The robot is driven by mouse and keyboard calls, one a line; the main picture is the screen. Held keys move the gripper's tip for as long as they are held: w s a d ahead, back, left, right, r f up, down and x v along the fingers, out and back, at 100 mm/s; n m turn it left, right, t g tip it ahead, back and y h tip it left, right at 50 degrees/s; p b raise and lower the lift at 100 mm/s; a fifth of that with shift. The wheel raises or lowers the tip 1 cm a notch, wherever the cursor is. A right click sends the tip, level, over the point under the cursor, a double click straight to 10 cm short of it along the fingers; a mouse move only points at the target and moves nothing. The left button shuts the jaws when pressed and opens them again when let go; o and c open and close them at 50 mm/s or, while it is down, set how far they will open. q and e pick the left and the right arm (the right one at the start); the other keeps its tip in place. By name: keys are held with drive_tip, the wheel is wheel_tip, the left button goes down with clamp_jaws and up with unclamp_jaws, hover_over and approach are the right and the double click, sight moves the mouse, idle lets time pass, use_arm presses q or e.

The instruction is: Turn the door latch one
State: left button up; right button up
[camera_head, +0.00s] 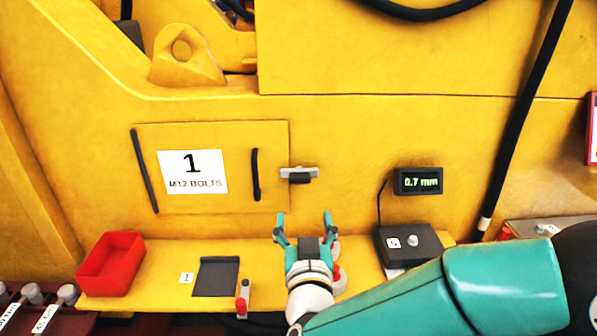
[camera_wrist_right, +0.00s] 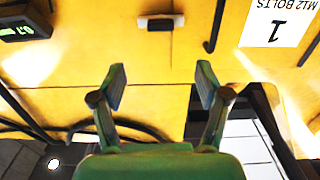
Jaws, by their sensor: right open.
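The door (camera_head: 222,142) is a yellow panel with a white label reading 1, M12 BOLTS, a black bar at its left and a black handle (camera_head: 255,174). It looks closed. The latch (camera_head: 300,173), a small grey and black piece, sits level just right of the door's edge. It also shows in the right wrist view (camera_wrist_right: 158,23), top centre, where the picture is upside down. My right gripper (camera_head: 304,218) is open and empty, below the latch and apart from it. In the wrist view its fingers (camera_wrist_right: 160,82) point toward the latch. My left gripper is out of view.
A yellow shelf (camera_head: 180,285) runs below the door, with a red bin (camera_head: 110,264), a black mat (camera_head: 216,277) and a black box with a knob (camera_head: 410,245). A display reading 0.7 mm (camera_head: 418,181) is right of the latch. A black hose (camera_head: 524,115) runs farther right.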

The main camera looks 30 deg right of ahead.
sight(300, 181)
use_arm(q)
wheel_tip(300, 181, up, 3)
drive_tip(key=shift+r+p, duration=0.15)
drive_tip(key=shift+p, duration=0.9)
use_arm(e)
drive_tip(key=x, duration=1.4)
drive_tip(key=shift+w, duration=0.3)
drive_tip(key=shift+c, duration=0.3)
drive_tip(key=c, duration=1.1)
